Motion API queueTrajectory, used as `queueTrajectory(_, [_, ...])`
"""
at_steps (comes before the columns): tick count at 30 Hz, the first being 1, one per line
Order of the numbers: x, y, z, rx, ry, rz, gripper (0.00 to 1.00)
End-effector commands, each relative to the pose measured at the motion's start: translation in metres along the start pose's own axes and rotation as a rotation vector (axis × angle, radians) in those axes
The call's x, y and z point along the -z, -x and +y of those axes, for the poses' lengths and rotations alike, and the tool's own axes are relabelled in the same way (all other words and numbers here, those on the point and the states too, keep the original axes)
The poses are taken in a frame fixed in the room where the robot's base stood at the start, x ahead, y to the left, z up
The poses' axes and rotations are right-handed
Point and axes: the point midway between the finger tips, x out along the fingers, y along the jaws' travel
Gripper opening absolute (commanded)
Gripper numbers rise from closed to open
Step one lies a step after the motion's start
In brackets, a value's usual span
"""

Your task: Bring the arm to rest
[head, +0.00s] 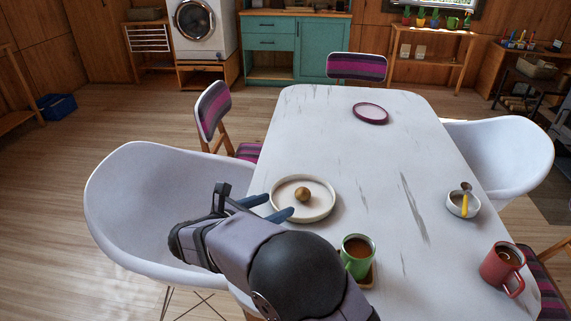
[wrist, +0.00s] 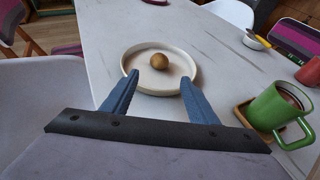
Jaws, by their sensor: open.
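My gripper (head: 272,208) is open and empty at the near left edge of the white table (head: 320,130). Its two blue fingers point toward a cream plate (head: 322,212) with a raised rim. In the wrist view my gripper (wrist: 158,92) has its fingers spread apart at the near side of the plate (wrist: 135,60). A small round brown thing (head: 303,194) sits on the plate, and it also shows in the wrist view (wrist: 159,61). Nothing is between the fingertips. I cannot tell how high the fingers are above the table.
A green mug (head: 357,262) of brown drink stands on a wooden coaster close right of my arm. A red mug (head: 498,268), a white bowl (head: 462,207) and a purple-rimmed plate (head: 370,113) are farther off. A white chair (head: 140,190) stands left. The table's middle is clear.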

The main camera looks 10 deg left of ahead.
Motion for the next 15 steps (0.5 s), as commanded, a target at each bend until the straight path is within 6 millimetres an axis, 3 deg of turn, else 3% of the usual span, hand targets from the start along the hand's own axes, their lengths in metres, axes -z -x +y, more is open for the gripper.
queueTrajectory(4, [-0.008,-0.001,-0.009,0.019,-0.015,0.030,0.54])
queueTrajectory(7, [-0.019,-0.003,-0.028,0.058,-0.048,0.096,0.54])
queueTrajectory(11, [-0.039,-0.001,-0.069,0.137,-0.135,0.241,0.54])
queueTrajectory(15, [-0.059,0.015,-0.118,0.232,-0.286,0.441,0.54])
